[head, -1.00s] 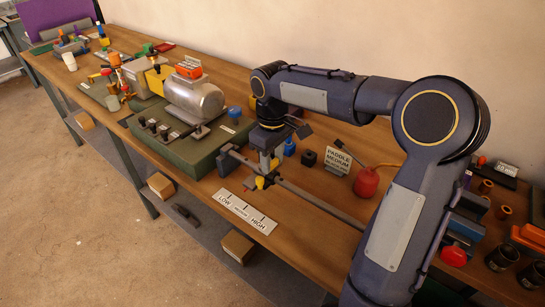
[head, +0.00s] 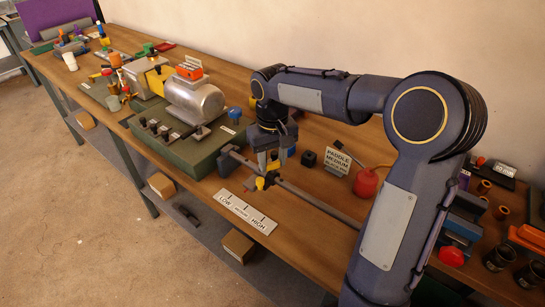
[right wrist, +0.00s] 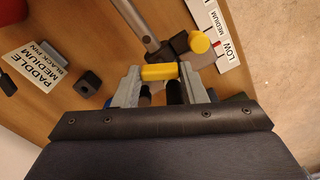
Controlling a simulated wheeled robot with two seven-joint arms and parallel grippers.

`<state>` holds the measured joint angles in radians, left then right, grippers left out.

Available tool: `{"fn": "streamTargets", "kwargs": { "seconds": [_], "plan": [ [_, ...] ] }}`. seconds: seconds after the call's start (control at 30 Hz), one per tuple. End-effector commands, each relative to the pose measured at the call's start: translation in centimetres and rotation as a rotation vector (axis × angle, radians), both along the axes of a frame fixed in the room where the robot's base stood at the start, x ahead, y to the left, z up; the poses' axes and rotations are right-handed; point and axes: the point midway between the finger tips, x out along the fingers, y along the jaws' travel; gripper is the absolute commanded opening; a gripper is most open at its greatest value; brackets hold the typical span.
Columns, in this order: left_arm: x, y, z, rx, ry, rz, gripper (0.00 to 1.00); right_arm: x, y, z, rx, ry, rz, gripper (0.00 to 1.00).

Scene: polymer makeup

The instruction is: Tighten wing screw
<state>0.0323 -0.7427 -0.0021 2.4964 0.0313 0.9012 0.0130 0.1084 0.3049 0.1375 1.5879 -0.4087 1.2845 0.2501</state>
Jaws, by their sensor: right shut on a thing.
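My right gripper (head: 273,163) points down at the clamp on a grey rod (head: 310,198) over the bench. In the right wrist view, the gripper (right wrist: 162,75) is shut on a yellow bar-shaped wing screw (right wrist: 160,72), which lies across between the two fingertips. A round yellow knob (right wrist: 199,42) sits beside it on the dark clamp block (right wrist: 178,46), and this knob also shows in the head view (head: 261,184). The rod (right wrist: 138,22) runs up from the clamp in the wrist view. The screw's thread is hidden. My left gripper is not in view.
A LOW-MEDIUM-HIGH scale plate (head: 243,211) lies at the bench's front edge. A green base with a metal motor (head: 195,100) stands to the left. A black block (head: 309,158), a paddle sign (head: 337,161) and a red bulb (head: 366,182) stand to the right.

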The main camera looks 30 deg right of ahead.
Motion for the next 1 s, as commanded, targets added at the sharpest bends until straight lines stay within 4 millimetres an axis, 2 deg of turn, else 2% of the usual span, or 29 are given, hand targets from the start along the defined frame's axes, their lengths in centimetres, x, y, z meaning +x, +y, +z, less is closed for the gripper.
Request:
{"fn": "streamTargets", "kwargs": {
  "seconds": [0.3,0.83,0.87,1.0],
  "plan": [
    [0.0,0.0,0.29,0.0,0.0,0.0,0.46,0.04,0.0,0.1,0.0,-0.002,-0.132,0.15],
    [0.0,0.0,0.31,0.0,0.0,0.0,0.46,0.05,-0.04,0.08,0.0,-0.002,-0.16,0.15],
    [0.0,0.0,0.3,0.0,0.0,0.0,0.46,0.05,-0.04,0.08,0.0,-0.002,-0.16,0.39],
    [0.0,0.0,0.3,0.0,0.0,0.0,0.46,0.04,-0.03,0.07,0.0,-0.002,-0.159,0.57]
  ]
}}
